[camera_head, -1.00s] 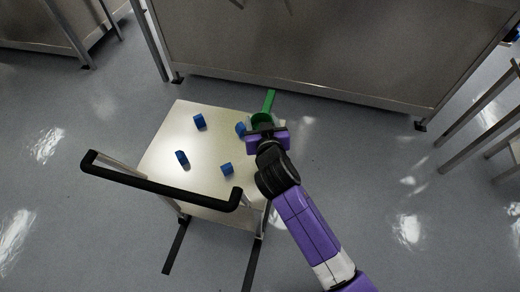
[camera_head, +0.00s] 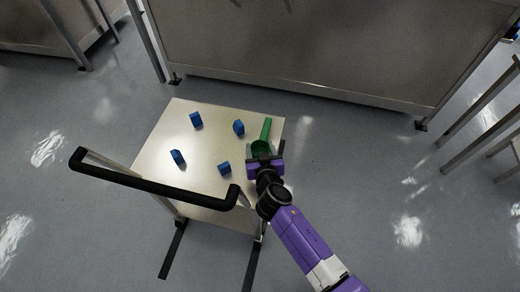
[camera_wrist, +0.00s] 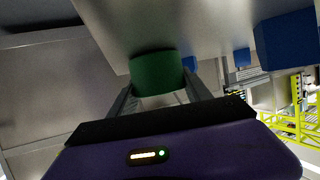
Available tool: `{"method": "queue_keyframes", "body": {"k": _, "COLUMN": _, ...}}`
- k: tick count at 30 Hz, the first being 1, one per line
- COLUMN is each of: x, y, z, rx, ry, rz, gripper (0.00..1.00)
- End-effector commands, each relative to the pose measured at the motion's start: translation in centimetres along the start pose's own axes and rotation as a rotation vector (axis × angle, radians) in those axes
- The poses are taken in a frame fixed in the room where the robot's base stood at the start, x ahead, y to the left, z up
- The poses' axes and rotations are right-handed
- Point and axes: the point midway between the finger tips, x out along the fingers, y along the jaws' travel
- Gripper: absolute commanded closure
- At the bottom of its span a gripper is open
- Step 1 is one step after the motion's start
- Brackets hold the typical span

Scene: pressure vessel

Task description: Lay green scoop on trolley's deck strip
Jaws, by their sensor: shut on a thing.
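The green scoop (camera_head: 265,133) is in my gripper (camera_head: 264,155), over the right side of the trolley's pale deck (camera_head: 205,185) in the head view. Its handle points away from me, toward the back edge. In the wrist view the scoop's rounded green part (camera_wrist: 157,73) sits between the two fingers of my gripper (camera_wrist: 158,95), which are shut on it. I cannot tell whether the scoop touches the deck. I cannot make out a separate deck strip; the space between several blue blocks and the right edge is partly covered by the scoop and gripper.
Blue blocks stand on the deck, at back left (camera_head: 196,120), left (camera_head: 178,157), front (camera_head: 224,168) and near the scoop (camera_head: 239,128). The trolley's black handle (camera_head: 150,185) rises at the front left. A metal cabinet (camera_head: 300,60) stands behind the trolley.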

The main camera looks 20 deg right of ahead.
Motion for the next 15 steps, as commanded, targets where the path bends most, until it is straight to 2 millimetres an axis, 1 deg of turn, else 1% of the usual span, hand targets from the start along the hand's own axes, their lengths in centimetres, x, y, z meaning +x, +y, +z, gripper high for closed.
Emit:
{"method": "queue_keyframes", "body": {"k": 7, "x": 0.02, "y": -0.02, "z": -0.03, "rx": 0.001, "ry": 0.001, "rz": -0.001, "gripper": 0.89}}
{"method": "queue_keyframes", "body": {"k": 12, "x": 0.17, "y": 0.0, "z": 0.37, "rx": 0.0, "ry": 0.001, "rz": 0.0, "gripper": 0.89}}
{"method": "queue_keyframes", "body": {"k": 13, "x": 0.13, "y": 0.01, "z": 0.31, "rx": 0.0, "ry": 0.0, "rz": 0.0, "gripper": 0.39}}
{"method": "queue_keyframes", "body": {"k": 15, "x": 0.11, "y": 0.01, "z": 0.27, "rx": 0.0, "ry": 0.0, "rz": 0.0, "gripper": 0.25}}
